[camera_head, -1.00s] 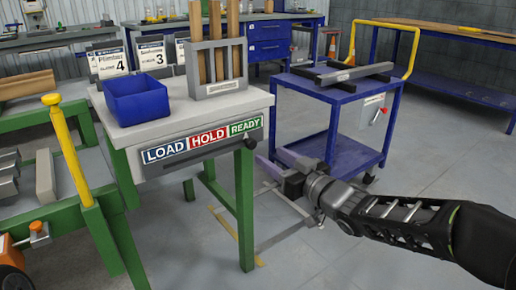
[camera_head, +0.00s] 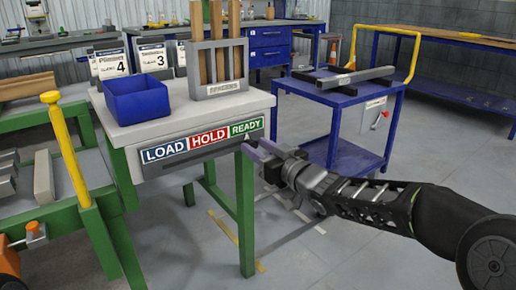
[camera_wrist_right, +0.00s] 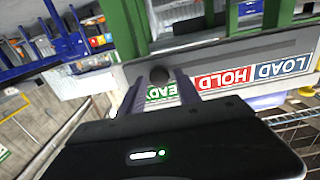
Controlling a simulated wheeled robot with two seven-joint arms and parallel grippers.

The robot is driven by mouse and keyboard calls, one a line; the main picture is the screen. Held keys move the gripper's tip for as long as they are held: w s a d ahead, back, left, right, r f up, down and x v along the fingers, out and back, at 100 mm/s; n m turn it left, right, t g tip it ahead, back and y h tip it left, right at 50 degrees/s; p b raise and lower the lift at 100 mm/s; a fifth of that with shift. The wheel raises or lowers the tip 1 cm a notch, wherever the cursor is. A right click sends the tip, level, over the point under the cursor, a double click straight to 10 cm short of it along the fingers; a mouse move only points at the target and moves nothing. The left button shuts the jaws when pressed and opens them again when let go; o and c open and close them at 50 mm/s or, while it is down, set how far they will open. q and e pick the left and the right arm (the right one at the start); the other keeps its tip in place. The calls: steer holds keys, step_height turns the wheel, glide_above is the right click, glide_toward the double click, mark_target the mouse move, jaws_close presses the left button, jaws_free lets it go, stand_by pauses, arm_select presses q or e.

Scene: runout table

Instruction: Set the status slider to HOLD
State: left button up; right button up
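The status strip (camera_head: 202,140) on the front of the grey table carries a blue LOAD, a red HOLD (camera_head: 208,138) and a green READY (camera_head: 246,128) field. It also shows upside down in the right wrist view (camera_wrist_right: 229,81). The slider's dark round knob (camera_wrist_right: 160,74) is at the READY end. In the head view my gripper mostly hides it. My right gripper (camera_head: 255,149) is at that end of the strip. In the wrist view its two fingers are apart, with the knob between and just beyond their tips; I cannot tell contact. My left gripper is out of view.
A blue bin (camera_head: 137,98) and a grey rack (camera_head: 219,88) stand on the table. A blue cart (camera_head: 343,95) with grey bars is to the right. A yellow post (camera_head: 66,150) stands at left. Floor in front of the table is open.

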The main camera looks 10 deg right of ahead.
jaws_close()
stand_by(1.1)
